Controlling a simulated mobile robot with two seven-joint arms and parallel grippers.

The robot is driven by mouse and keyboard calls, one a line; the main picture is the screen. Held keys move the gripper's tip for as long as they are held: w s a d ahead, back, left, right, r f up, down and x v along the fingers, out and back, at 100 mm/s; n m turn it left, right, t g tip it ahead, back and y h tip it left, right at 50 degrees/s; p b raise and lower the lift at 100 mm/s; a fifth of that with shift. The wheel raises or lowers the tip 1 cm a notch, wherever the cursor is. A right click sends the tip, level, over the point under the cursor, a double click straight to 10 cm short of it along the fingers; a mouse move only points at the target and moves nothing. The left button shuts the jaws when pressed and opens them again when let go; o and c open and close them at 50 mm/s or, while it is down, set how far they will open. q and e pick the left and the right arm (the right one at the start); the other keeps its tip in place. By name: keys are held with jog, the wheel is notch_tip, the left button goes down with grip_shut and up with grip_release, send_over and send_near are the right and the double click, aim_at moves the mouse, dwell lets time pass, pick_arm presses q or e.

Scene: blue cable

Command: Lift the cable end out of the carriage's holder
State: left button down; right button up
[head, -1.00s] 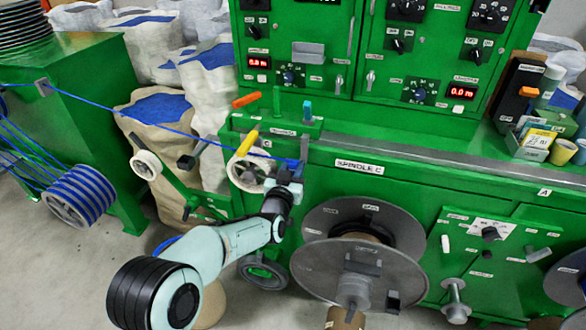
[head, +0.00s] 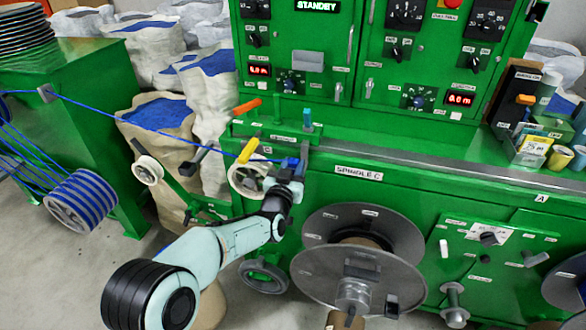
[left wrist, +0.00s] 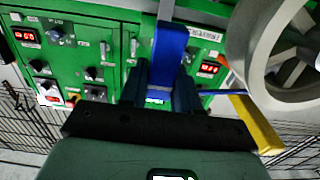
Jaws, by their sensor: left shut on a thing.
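My left gripper (head: 291,170) is at the front edge of the green machine, just left of the SPINDLE C label. It is shut on the blue cable end (left wrist: 172,42), which stands up between the two dark fingers in the left wrist view. The blue cable (head: 150,127) runs taut from the gripper up left to a guide on the green stand. A grey upright piece (head: 304,155), which may be part of the carriage's holder, stands right beside the gripper. The gripper hides most of the holder, so I cannot tell whether the cable end is clear of it. My right gripper is not in view.
A white pulley wheel (head: 244,178) with a yellow lever (head: 249,150) is close left of the gripper. The wheel also looms at right in the left wrist view (left wrist: 262,65). A large grey spool (head: 345,275) is below right. A blue-wound reel (head: 80,198) stands left.

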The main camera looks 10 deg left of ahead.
pick_arm(q)
jog(key=shift+r+p, duration=0.75)
jog(key=shift+r, duration=0.75)
